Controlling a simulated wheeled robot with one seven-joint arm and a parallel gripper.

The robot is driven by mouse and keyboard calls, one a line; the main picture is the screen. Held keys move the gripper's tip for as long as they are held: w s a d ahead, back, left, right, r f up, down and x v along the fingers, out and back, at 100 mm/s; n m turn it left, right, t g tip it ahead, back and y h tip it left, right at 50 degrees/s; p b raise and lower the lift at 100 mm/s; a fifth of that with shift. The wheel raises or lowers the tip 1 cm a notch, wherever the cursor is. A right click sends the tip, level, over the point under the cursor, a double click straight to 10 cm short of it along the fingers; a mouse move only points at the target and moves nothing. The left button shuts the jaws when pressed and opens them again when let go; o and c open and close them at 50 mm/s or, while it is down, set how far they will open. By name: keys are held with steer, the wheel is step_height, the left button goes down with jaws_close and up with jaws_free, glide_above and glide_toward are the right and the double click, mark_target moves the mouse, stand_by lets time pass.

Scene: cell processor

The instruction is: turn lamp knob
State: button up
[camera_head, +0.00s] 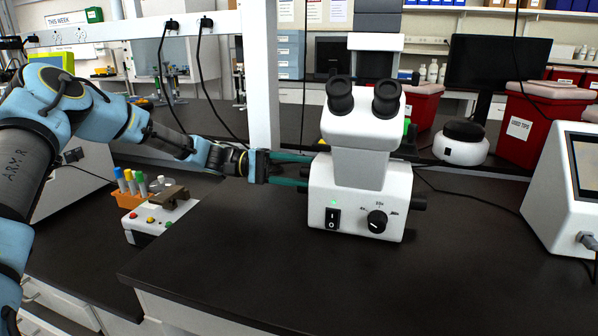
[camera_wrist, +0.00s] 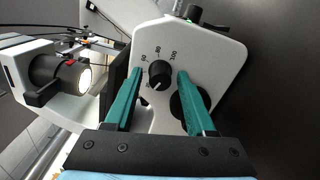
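The white microscope (camera_head: 345,195) stands on the black bench in the head view. The black lamp knob (camera_wrist: 159,74) is on its left side panel, with printed scale marks around it, seen in the wrist view. This knob is hidden in the head view. My gripper (camera_head: 306,171) reaches in from the left, with its green fingers pointing at that side. In the wrist view the fingers are apart, one on each side of the knob, with visible gaps. The knob's white pointer faces lower left in that view.
A larger black knob (camera_wrist: 190,103) sits close by, partly behind one finger. A glowing lamp (camera_wrist: 84,79) shows at the left of the wrist view. The microscope's front has a power switch (camera_head: 332,218) and another knob (camera_head: 377,221). The bench front is clear.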

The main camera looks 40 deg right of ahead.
steer(key=shift+o, duration=0.4)
steer(key=b+v, duration=0.3)
steer(key=v, duration=0.7)
steer(key=shift+w+a+b, duration=0.15)
steer(key=shift+w+b, duration=0.15)
steer(key=shift+w, duration=0.05)
